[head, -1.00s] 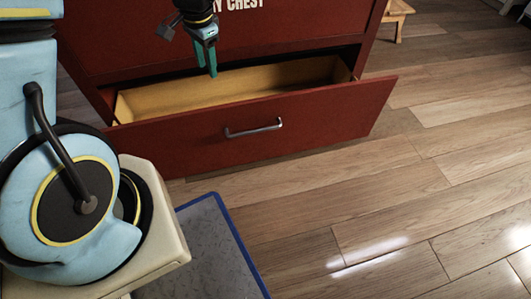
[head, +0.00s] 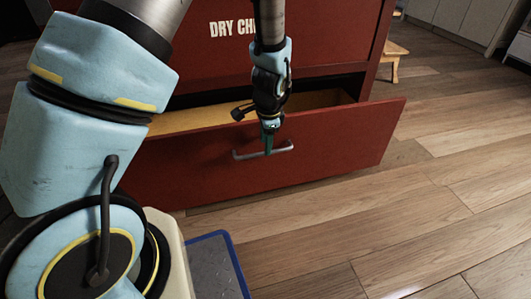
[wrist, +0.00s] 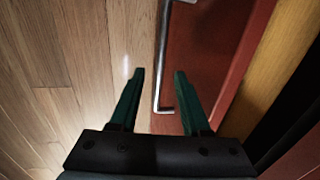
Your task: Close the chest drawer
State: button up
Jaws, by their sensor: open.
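The chest drawer (head: 340,142) is red with a yellowish inside, and it is pulled out at the bottom of the red chest (head: 330,40). Its silver bar handle (head: 284,150) is on the front face. My gripper (head: 269,148) points down at the handle in the head view. In the wrist view my gripper (wrist: 160,95) is open, with a green finger on each side of the handle (wrist: 163,60). The left finger is over the floor side and the right finger is over the drawer front. I cannot tell whether either finger touches the handle.
A small wooden stool (head: 392,58) stands at the back right, beside the chest. A blue-edged grey mat (head: 217,262) lies on the floor in front. The wooden floor (head: 440,200) to the right of the drawer is clear.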

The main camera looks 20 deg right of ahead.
jog(key=shift+w+f+b, duration=0.15)
jog(key=shift+f+b, duration=0.05)
jog(key=shift+f, duration=0.5)
jog(key=shift+w+f+b, duration=0.15)
jog(key=shift+f+b, duration=0.05)
jog(key=shift+f, duration=0.5)
grip_shut()
dwell(0.5)
